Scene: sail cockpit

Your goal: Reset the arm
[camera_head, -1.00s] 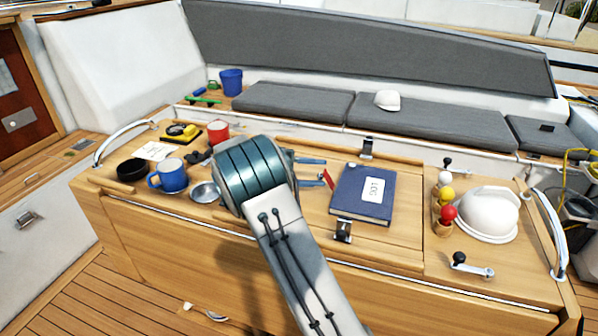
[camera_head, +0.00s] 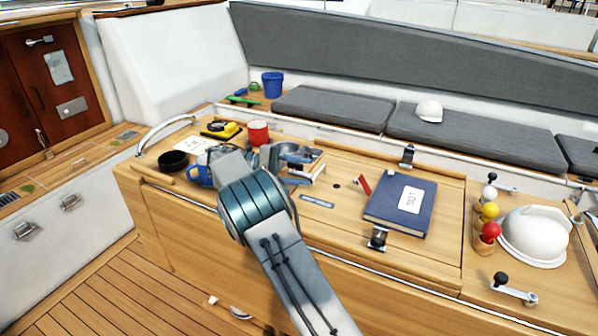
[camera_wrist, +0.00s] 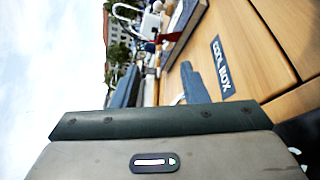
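My arm reaches up from the bottom of the head view over the wooden cockpit table (camera_head: 335,225). My gripper (camera_head: 311,168) is over the table's left half, with its fingers pointing right. In the wrist view my gripper (camera_wrist: 159,82) shows two blue-grey fingers standing apart with nothing held between them. The gripper is open and empty. The blue logbook (camera_head: 385,213) lies to its right, with a red object (camera_head: 363,185) beside the book. My wrist partly hides the blue mug (camera_head: 198,176).
A red mug (camera_head: 257,133), yellow-black device (camera_head: 221,129) and black round dish (camera_head: 173,161) stand at left. A white helmet (camera_head: 534,237) and several coloured balls in a holder (camera_head: 481,244) stand at right. A "COOL BOX" label (camera_wrist: 220,67) marks the table.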

